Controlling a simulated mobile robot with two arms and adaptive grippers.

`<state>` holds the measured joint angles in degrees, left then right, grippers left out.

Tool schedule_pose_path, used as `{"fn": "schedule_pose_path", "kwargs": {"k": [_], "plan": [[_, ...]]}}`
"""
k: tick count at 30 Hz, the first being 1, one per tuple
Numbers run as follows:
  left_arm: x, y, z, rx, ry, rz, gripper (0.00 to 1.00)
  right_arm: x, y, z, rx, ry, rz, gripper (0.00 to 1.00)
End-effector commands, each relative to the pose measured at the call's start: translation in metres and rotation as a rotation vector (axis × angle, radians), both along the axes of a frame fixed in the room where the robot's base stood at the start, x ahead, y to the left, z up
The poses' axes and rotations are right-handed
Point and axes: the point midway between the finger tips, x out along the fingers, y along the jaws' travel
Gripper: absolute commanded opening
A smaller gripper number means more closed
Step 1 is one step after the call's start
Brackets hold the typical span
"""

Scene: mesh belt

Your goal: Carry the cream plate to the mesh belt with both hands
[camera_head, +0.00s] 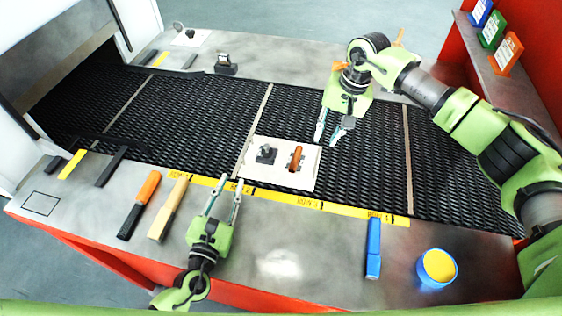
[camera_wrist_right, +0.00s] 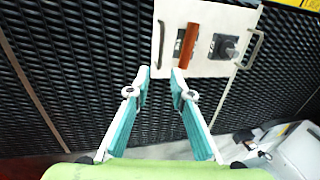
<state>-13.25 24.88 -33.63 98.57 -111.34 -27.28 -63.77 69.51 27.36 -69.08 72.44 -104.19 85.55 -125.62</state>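The cream plate (camera_head: 282,181) lies flat on the black mesh belt (camera_head: 207,118), near the belt's front edge. It bears a dark grey knobbed part and an orange-brown part, and it also shows in the right wrist view (camera_wrist_right: 208,62) with a handle at each end. My left gripper (camera_head: 223,192) is open and empty over the front ledge, just in front of the plate and apart from it. My right gripper (camera_head: 333,132) is open and empty above the belt, behind and right of the plate. In the right wrist view its fingertips (camera_wrist_right: 160,74) point at the plate's near edge.
On the front ledge lie an orange-handled tool (camera_head: 140,204), a wooden block (camera_head: 168,207), a blue tool (camera_head: 373,248) and a blue cup with yellow inside (camera_head: 437,267). Yellow row labels (camera_head: 309,204) run along the ledge. Coloured holders (camera_head: 506,53) stand at the back right.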

Motion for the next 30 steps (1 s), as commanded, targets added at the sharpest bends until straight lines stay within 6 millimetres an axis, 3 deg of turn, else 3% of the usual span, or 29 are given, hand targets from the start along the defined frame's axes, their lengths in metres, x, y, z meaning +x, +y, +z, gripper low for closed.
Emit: {"fn": "schedule_pose_path", "kwargs": {"k": [3,9,30], "plan": [[0.0,0.0,0.0,0.0,0.0,0.0,0.22,-0.001,-0.004,0.021,0.0,-0.002,0.001,0.21],[0.0,0.0,0.0,0.0,0.0,0.0,0.22,-0.002,-0.007,0.038,0.0,0.001,0.001,0.21],[0.0,0.0,0.0,0.0,0.0,0.0,0.22,-0.002,-0.007,0.039,0.001,0.001,0.001,0.21]]}}
